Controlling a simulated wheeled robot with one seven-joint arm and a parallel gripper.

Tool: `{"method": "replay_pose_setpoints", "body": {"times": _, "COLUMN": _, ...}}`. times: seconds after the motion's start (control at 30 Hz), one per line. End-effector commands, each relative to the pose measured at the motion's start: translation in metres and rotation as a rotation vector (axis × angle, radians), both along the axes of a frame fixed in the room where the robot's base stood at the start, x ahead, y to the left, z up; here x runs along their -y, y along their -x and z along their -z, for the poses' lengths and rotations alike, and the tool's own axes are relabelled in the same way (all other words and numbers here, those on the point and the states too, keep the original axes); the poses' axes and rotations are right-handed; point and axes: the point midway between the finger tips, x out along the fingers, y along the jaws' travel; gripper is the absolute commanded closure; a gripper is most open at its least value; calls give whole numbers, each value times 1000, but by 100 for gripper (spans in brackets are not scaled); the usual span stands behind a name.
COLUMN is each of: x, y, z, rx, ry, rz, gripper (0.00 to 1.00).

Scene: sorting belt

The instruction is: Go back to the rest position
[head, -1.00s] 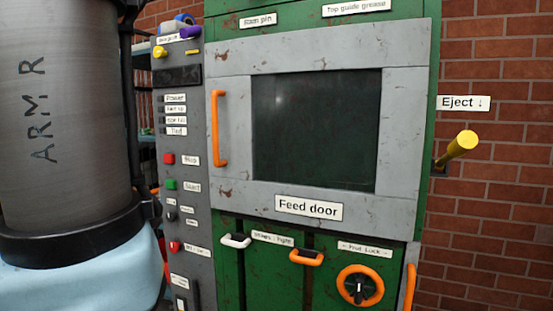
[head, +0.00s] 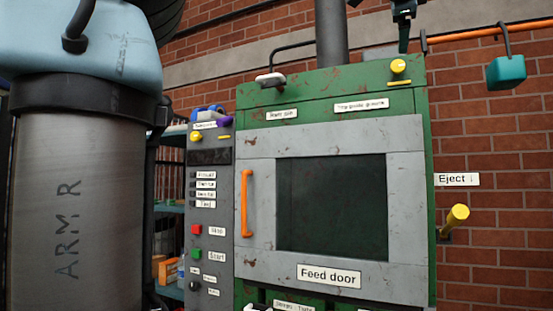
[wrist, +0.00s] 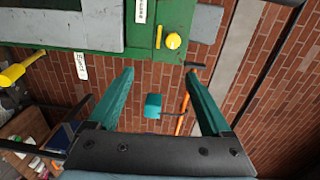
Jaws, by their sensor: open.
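My gripper (wrist: 160,100) shows in the wrist view with its two green fingers spread apart and nothing between them. Behind the gap hang a teal block-shaped thing and the brick wall, at a distance. In the head view my arm, marked ARM R, fills the left side; the gripper itself is not clearly seen there. The green machine with its grey feed door (head: 404,200) stands in front of me, the door shut. The yellow eject lever (head: 456,216) sticks out at its right side and also shows at the left of the wrist view (wrist: 14,74).
A control panel (head: 210,225) with red and green buttons stands left of the door. A teal box (head: 507,72) hangs from an orange bar (head: 470,35) at upper right. Shelving (head: 168,235) stands behind my arm. Brick wall lies right of the machine.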

Motion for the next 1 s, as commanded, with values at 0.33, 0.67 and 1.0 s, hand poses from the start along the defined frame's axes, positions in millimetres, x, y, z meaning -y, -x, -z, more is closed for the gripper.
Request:
{"method": "replay_pose_setpoints", "body": {"times": 0.33, "x": 1, "y": -38, "z": 67, "rx": -136, "ry": -8, "rz": -35, "gripper": 17}}
{"method": "replay_pose_setpoints", "body": {"times": 0.67, "x": -29, "y": -103, "z": 210, "rx": -434, "ry": 32, "rz": -160, "gripper": 17}}
{"method": "replay_pose_setpoints", "body": {"times": 1.0, "x": -140, "y": -135, "z": 430, "rx": -904, "ry": 247, "rz": -492, "gripper": 17}}
